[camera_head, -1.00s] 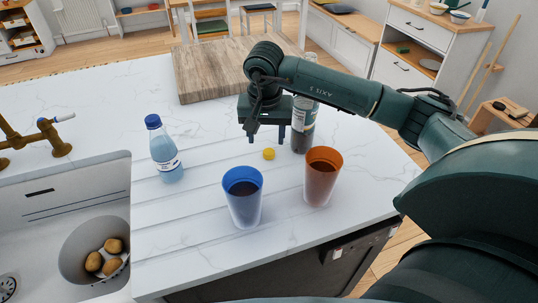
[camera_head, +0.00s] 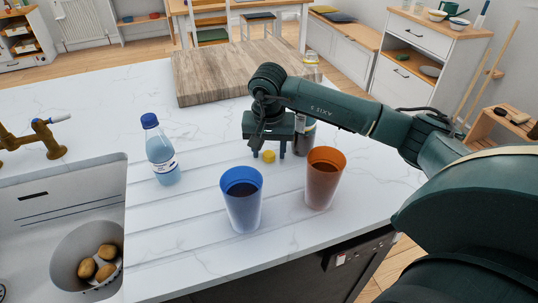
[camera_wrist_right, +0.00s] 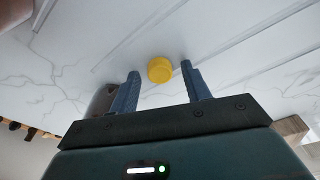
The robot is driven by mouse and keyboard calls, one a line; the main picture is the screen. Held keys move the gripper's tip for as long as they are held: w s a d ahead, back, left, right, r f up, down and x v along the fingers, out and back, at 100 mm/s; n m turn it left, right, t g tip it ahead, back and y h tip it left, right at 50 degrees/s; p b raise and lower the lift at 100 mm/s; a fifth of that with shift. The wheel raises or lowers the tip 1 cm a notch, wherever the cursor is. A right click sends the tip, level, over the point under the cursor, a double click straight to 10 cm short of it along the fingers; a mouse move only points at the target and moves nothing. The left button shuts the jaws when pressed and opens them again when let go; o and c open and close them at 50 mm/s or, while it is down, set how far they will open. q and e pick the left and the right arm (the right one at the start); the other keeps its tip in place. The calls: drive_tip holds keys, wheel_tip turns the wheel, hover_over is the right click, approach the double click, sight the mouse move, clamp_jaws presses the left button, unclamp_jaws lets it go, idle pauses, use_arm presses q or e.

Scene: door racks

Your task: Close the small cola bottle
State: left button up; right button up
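The small cola bottle (camera_head: 303,137), with dark liquid, stands upright on the white counter, largely hidden behind my right arm. Its upper part (camera_head: 311,66) shows above the arm; I cannot make out the mouth clearly. A yellow cap (camera_head: 269,156) lies on the counter left of the bottle. My right gripper (camera_head: 268,152) points down over the cap, fingers apart, one on each side. In the right wrist view the cap (camera_wrist_right: 160,69) shows between the open fingertips (camera_wrist_right: 160,72), with gaps on both sides. My left gripper is not in view.
A blue cup (camera_head: 242,205) and an orange cup (camera_head: 322,185) stand close in front of the gripper. A blue-capped water bottle (camera_head: 161,155) stands left, near the sink (camera_head: 60,190). A wooden board (camera_head: 205,75) lies behind. Counter between cap and water bottle is clear.

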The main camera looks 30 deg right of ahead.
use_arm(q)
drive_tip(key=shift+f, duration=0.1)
use_arm(e)
drive_tip(key=c, duration=0.9)
drive_tip(key=shift+r, duration=0.1)
drive_tip(key=shift+r+p, duration=0.45)
drive_tip(key=shift+r, duration=0.1)
wheel_tip(320, 180, up, 10)
drive_tip(key=p, duration=0.6)
wheel_tip(320, 180, up, 5)
hover_over(269, 154)
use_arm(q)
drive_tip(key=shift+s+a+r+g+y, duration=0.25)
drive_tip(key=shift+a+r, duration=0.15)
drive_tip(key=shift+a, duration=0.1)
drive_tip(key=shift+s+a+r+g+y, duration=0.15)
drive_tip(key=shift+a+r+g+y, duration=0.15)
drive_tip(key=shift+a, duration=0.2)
use_arm(e)
drive_tip(key=shift+r, duration=0.9)
